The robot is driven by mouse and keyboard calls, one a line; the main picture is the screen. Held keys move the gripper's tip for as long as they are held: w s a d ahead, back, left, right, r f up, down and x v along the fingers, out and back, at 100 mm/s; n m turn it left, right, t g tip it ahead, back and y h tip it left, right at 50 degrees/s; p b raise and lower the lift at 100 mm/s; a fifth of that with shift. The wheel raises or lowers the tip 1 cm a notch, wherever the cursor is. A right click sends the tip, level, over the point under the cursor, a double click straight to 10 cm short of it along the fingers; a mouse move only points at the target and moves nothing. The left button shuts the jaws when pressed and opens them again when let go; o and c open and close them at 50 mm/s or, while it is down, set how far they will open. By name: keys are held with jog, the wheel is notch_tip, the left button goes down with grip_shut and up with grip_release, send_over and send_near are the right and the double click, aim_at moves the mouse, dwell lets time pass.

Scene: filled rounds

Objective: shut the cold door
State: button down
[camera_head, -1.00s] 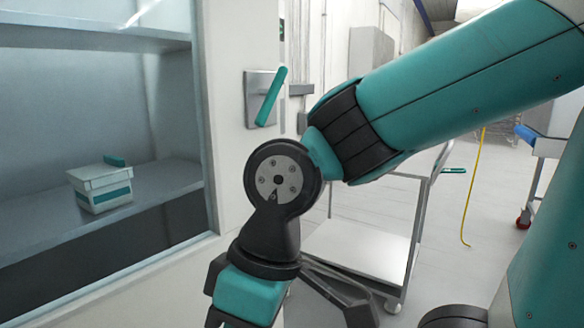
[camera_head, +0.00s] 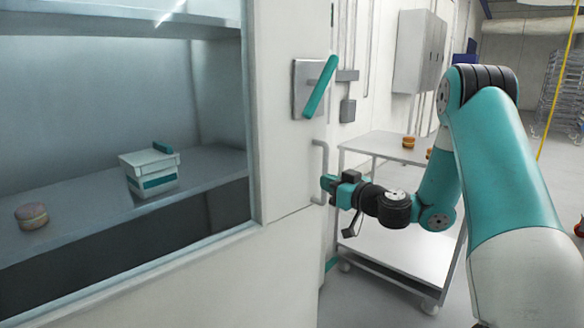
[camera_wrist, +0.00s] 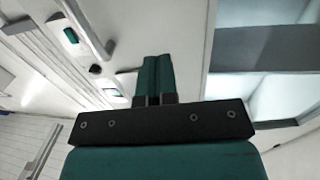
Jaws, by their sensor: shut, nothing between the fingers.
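The cold door (camera_head: 285,125) is a white panel with a large window, at the left and middle of the head view. A grey upright handle bar (camera_head: 320,165) is near its right edge, below a teal lever (camera_head: 319,88) on a grey plate. I cannot tell whether the door stands ajar. My gripper (camera_head: 327,183) is shut and empty, its tip at the lower part of the handle bar; I cannot tell whether they touch. In the wrist view its two teal fingers (camera_wrist: 155,78) lie together in front of a pale surface.
Behind the window, a shelf (camera_head: 95,215) holds a white and teal box (camera_head: 150,178) and a round brownish item (camera_head: 32,216). A metal cart (camera_head: 385,145) stands just behind my arm. A grey wall cabinet (camera_head: 420,50) is farther back.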

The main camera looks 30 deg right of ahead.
aim_at(286, 166)
jog(key=p+x, duration=0.8)
jog(key=x, duration=0.5)
jog(key=shift+r+p, duration=0.1)
jog(key=shift+p, duration=0.3)
jog(key=shift+w+a, duration=0.1)
jog(key=shift+w, duration=0.3)
